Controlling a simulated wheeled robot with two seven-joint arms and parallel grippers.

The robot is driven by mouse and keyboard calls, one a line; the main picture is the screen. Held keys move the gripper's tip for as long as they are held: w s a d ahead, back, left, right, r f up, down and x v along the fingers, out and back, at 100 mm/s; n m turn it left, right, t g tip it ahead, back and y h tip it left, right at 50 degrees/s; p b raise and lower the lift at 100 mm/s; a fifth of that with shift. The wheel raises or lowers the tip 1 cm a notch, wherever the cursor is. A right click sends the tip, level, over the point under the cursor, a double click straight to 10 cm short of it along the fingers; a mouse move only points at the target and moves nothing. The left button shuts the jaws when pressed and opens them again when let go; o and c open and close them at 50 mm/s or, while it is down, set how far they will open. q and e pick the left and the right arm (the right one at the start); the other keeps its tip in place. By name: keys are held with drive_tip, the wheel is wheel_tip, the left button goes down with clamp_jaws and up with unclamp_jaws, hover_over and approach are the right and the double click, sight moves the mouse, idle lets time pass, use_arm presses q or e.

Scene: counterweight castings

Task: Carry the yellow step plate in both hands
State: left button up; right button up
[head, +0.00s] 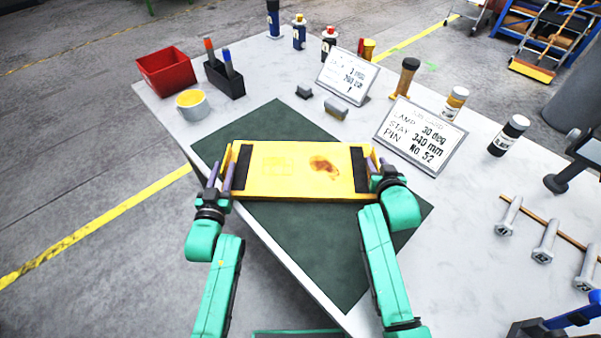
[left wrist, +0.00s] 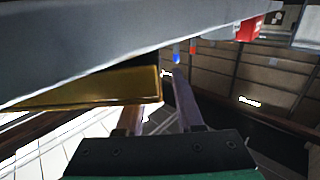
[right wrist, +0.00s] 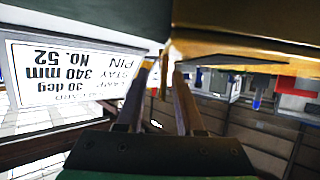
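The yellow step plate (head: 290,162) has black strips at both ends and a brown stain. It lies over the dark green mat; I cannot tell whether it touches. My left gripper (head: 221,174) is at the plate's left end, fingers apart, with one beside the edge and one outside it. The left wrist view shows the plate's end (left wrist: 110,88) by the parted fingers (left wrist: 155,100). My right gripper (head: 380,170) is at the right end. In the right wrist view, the plate's edge (right wrist: 215,50) shows near its parted fingers (right wrist: 163,85). Neither seems clamped.
On the white table, the green mat (head: 320,245) lies below the plate. Several bolts (head: 546,243) lie at right.

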drive_tip(key=shift+s, duration=0.15)
drive_tip(key=v, duration=1.1)
drive_tip(key=shift+s+r, duration=0.15)
drive_tip(key=shift+s, duration=0.25)
use_arm(q)
drive_tip(key=s, duration=1)
drive_tip(key=shift+s+a, duration=0.25)
use_arm(e)
drive_tip(key=shift+s, duration=0.1)
